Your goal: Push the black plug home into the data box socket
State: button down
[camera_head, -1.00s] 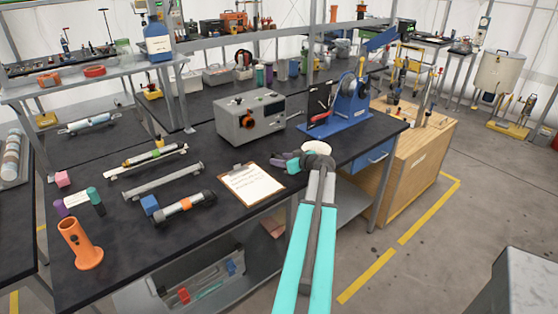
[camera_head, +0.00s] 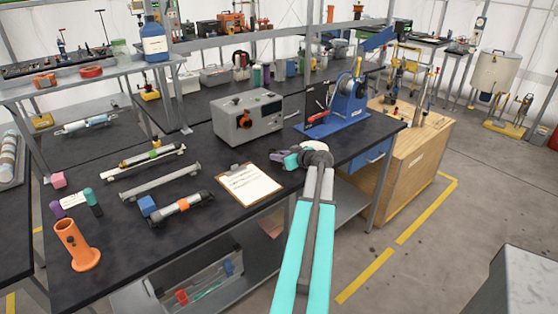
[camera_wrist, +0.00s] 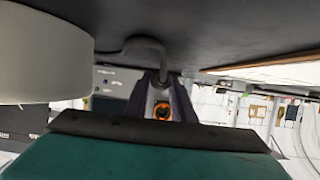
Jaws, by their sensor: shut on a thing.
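The grey data box (camera_head: 265,125) stands on the black bench, with an orange round part on its front. It also shows in the wrist view (camera_wrist: 108,84). My gripper (camera_head: 277,156) is low over the bench, right of the clipboard and apart from the box in the head view. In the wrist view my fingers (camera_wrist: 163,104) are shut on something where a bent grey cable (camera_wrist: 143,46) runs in. The black plug itself is mostly hidden between the fingers. An orange ring (camera_wrist: 162,111) shows beyond them. The socket cannot be made out clearly.
A clipboard (camera_head: 249,185) lies left of my gripper. A white round thing (camera_head: 314,147) stands close behind my wrist; a large white cylinder shows in the wrist view (camera_wrist: 42,52). A blue machine (camera_head: 345,105) stands right of the box.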

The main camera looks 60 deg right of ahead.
jog(key=shift+r+b, duration=0.85)
jog(key=shift+r, duration=3.3)
jog(key=shift+w+a+r, duration=0.1)
